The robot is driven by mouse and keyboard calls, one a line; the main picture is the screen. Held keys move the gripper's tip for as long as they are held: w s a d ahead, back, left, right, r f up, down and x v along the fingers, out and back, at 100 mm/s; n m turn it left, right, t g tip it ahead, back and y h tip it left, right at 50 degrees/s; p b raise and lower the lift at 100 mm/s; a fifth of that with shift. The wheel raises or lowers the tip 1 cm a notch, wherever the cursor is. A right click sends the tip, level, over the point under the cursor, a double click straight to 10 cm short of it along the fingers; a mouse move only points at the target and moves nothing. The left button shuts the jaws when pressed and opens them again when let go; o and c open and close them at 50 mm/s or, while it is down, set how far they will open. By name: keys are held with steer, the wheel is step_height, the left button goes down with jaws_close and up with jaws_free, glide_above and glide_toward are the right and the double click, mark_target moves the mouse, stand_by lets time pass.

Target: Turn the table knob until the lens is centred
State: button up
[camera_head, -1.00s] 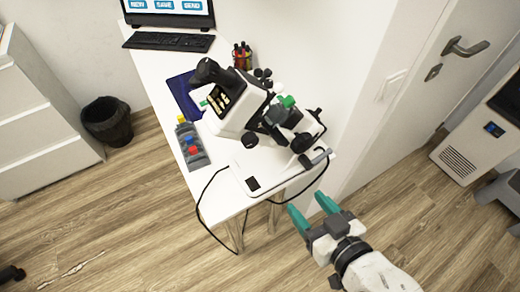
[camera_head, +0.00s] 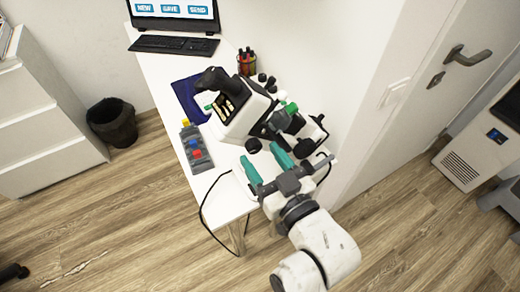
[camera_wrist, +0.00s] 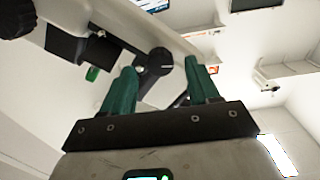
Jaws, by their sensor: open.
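The white and black eye instrument (camera_head: 240,110) stands on the white table (camera_head: 222,190), with several dark knobs on its side. One dark knob (camera_head: 253,146) is low on the side facing me. My gripper (camera_head: 265,162) is open and empty over the near end of the table, close to the instrument's lower part. In the wrist view, a round dark knob (camera_wrist: 160,61) appears between the two teal fingertips, beyond them; I see no contact. I cannot tell which knob is the table knob. I cannot make out the lens.
A pen cup (camera_head: 247,62), keyboard (camera_head: 174,44) and screen (camera_head: 172,12) are farther back. A black cable hangs at the table's front edge.

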steer(key=shift+x, duration=0.85)
steer(key=c, duration=1)
steer(key=shift+r+m+p, duration=0.1)
steer(key=shift+m+p, duration=0.3)
steer(key=shift+c, duration=0.2)
steer(key=shift+m, duration=0.6)
steer(key=o, duration=1)
steer(key=shift+o, duration=0.2)
